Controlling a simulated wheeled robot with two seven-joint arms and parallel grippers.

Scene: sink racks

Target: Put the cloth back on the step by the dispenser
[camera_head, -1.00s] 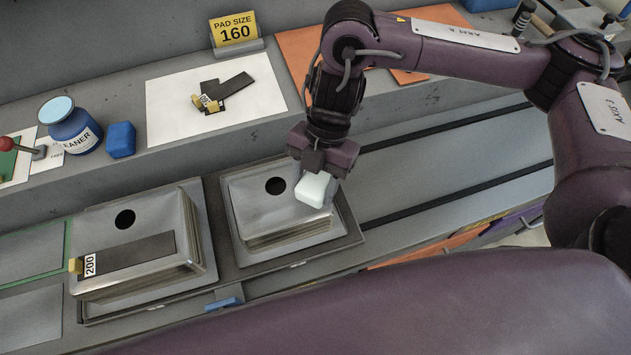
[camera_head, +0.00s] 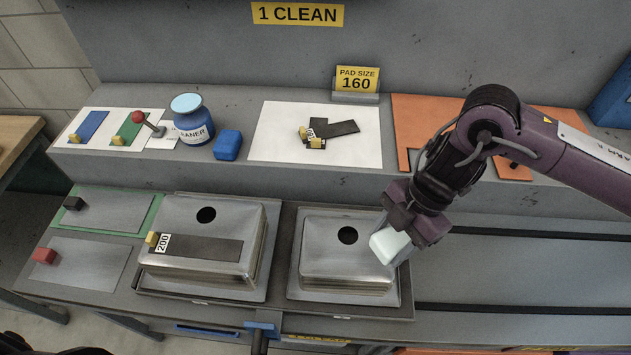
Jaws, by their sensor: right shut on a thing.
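The cloth (camera_head: 390,246) is a pale, whitish folded pad. My right gripper (camera_head: 405,235) is shut on it. The cloth shows over the right edge of the right sink stack (camera_head: 340,268); whether it touches the metal I cannot tell. The dispenser (camera_head: 193,122) is a blue bottle with a light blue top and a label reading CLEANER. It stands on the raised grey step (camera_head: 250,107) behind the sinks, left of my right gripper. My left gripper is not in view.
A blue block (camera_head: 228,145) sits just right of the dispenser. Further right is a white sheet (camera_head: 275,140) with dark strips, and a PAD SIZE 160 sign (camera_head: 357,80). A red-knobbed lever (camera_head: 146,124) stands left of the dispenser. The left sink stack (camera_head: 200,262) carries a dark strip.

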